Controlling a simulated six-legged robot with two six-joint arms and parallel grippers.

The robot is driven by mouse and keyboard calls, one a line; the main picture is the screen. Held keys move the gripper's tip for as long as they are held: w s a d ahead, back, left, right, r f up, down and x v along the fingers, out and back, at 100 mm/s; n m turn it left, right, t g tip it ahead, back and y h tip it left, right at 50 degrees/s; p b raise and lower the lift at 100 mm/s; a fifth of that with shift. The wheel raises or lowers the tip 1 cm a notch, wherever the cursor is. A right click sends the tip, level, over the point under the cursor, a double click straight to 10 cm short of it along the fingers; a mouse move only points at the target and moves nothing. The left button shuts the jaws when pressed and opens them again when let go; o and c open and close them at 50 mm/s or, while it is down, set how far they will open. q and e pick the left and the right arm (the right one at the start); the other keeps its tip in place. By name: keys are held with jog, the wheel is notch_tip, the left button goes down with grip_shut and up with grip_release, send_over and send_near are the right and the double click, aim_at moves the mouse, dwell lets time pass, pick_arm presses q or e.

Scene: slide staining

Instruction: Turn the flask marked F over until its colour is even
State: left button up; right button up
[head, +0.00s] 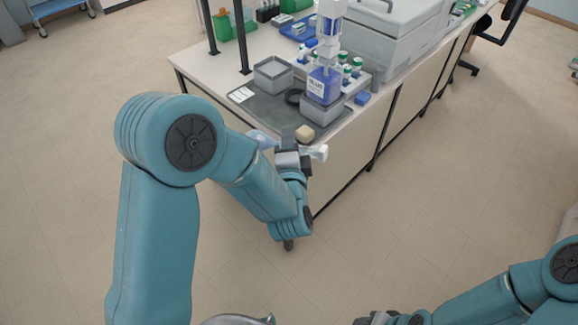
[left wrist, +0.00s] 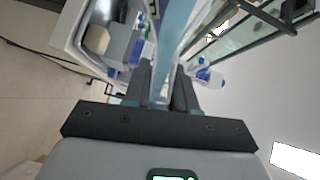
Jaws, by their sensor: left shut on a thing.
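My left gripper (head: 290,148) is shut on a pale translucent vessel, which I take to be the flask (head: 262,139). It is held roughly sideways beside the near corner of the bench: a bluish end sticks out left of the jaws and a whitish end to the right. In the left wrist view the flask (left wrist: 177,32) is a light blue clear body rising from between the fingers (left wrist: 160,95). No letter F can be read, and I cannot tell whether its colour is even. My right gripper (head: 376,318) is barely in view at the bottom edge.
On the bench a dark tray (head: 262,108) holds an open grey box (head: 273,75) and a beige block (head: 304,133). A large grey case (head: 395,40) stands behind. The floor in front is clear.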

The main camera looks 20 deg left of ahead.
pick_arm(q)
jog(key=m+t+b, duration=0.1)
jog(key=m+b, duration=0.1)
jog(key=m, duration=0.2)
jog(key=m+t+b, duration=0.2)
jog(key=m+b, duration=0.1)
jog(key=m, duration=0.2)
jog(key=shift+w+m, duration=0.1)
jog(key=shift+m, duration=0.2)
jog(key=shift+t, duration=0.3)
